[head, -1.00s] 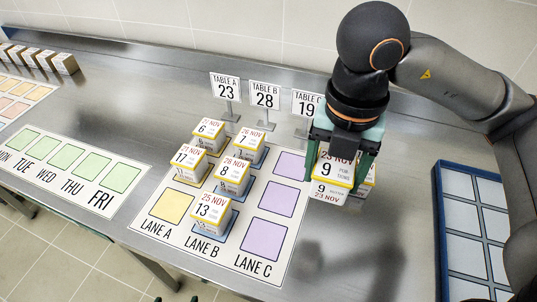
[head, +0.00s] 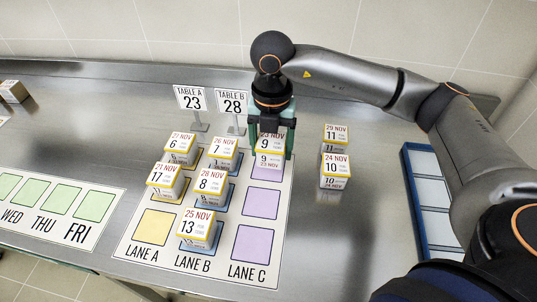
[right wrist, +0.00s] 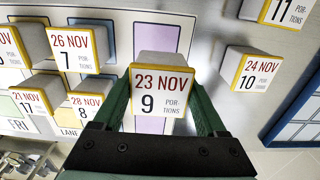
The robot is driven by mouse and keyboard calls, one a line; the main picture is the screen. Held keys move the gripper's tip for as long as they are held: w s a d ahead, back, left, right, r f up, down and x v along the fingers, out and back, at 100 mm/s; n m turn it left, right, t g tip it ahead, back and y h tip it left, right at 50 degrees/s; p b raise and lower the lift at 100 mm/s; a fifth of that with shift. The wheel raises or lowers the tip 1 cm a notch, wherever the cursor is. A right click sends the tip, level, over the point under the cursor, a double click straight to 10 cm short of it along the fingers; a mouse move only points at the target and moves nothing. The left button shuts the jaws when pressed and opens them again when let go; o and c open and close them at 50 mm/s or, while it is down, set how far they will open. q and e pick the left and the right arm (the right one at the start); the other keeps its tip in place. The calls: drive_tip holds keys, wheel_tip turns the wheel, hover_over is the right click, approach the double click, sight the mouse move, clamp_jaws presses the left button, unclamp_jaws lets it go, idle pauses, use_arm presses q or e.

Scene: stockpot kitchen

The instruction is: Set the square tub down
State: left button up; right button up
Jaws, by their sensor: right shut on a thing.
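The square tub (head: 269,158), white with a yellow-edged lid reading 23 NOV and 9 portions, is between the green fingers of my right gripper (head: 271,141). The right gripper is shut on it, with a finger on each side in the right wrist view (right wrist: 163,95). The tub is upright at the far end of the purple lane C on the white lane mat (head: 218,262). It partly covers the far purple square (head: 268,173). I cannot tell whether its base touches the mat. My left gripper is not in view.
The 29 NOV tub (head: 336,135) and 24 NOV tub (head: 335,168) stand right of the mat. Two purple squares (head: 261,204) are bare. A blue-framed tray (head: 431,195) lies further right.

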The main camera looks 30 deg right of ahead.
sight(269, 149)
drive_tip(key=w+f, duration=0.2)
drive_tip(key=shift+d+f, duration=0.2)
drive_tip(key=shift+f, duration=1.5)
drive_tip(key=shift+f, duration=0.1)
drive_tip(key=shift+f, duration=0.15)
drive_tip(key=o, duration=1.4)
drive_tip(key=shift+o, duration=0.2)
drive_tip(key=shift+r, duration=0.2)
wheel_tip(269, 149, up, 12)
drive_tip(key=shift+r, duration=0.1)
